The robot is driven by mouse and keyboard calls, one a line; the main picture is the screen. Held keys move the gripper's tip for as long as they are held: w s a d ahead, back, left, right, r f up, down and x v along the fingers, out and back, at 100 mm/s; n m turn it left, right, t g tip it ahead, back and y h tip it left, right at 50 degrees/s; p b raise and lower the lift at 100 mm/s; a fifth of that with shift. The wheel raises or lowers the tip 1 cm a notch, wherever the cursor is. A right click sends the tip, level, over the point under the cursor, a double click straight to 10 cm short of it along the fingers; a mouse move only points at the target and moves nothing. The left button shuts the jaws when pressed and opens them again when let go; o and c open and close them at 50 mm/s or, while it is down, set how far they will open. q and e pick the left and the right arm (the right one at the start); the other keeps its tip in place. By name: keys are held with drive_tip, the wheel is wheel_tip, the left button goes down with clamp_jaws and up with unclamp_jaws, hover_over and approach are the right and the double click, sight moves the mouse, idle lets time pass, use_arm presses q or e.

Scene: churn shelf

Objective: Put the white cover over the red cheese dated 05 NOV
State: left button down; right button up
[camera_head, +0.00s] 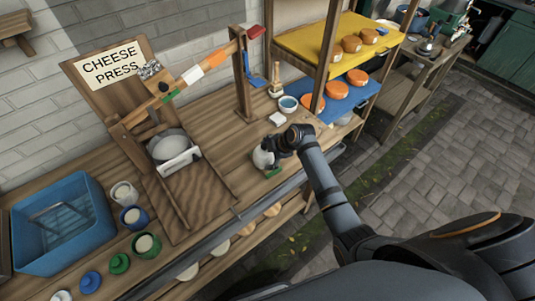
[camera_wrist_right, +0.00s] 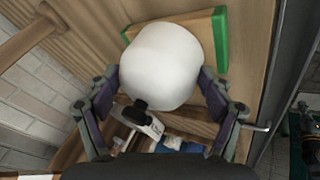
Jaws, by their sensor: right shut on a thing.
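My right gripper (camera_head: 274,152) is low over the front edge of the wooden bench. It is shut on the white cover (camera_head: 262,158), a rounded white piece. Several orange-red cheeses (camera_head: 336,90) lie on the blue shelf board (camera_head: 364,95) at the right. No date is readable on them, so I cannot tell which is 05 NOV. My left gripper is not in view.
A green-edged wooden board (camera_wrist_right: 219,40) lies behind the cover. A yellow board (camera_head: 318,42) with brown-orange cheeses is above. The cheese press (camera_head: 168,150) and blue crate (camera_head: 62,225) are left.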

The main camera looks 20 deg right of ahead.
drive_tip(key=o, duration=1.1)
drive_tip(key=v, duration=1.2)
drive_tip(key=shift+f, duration=0.1)
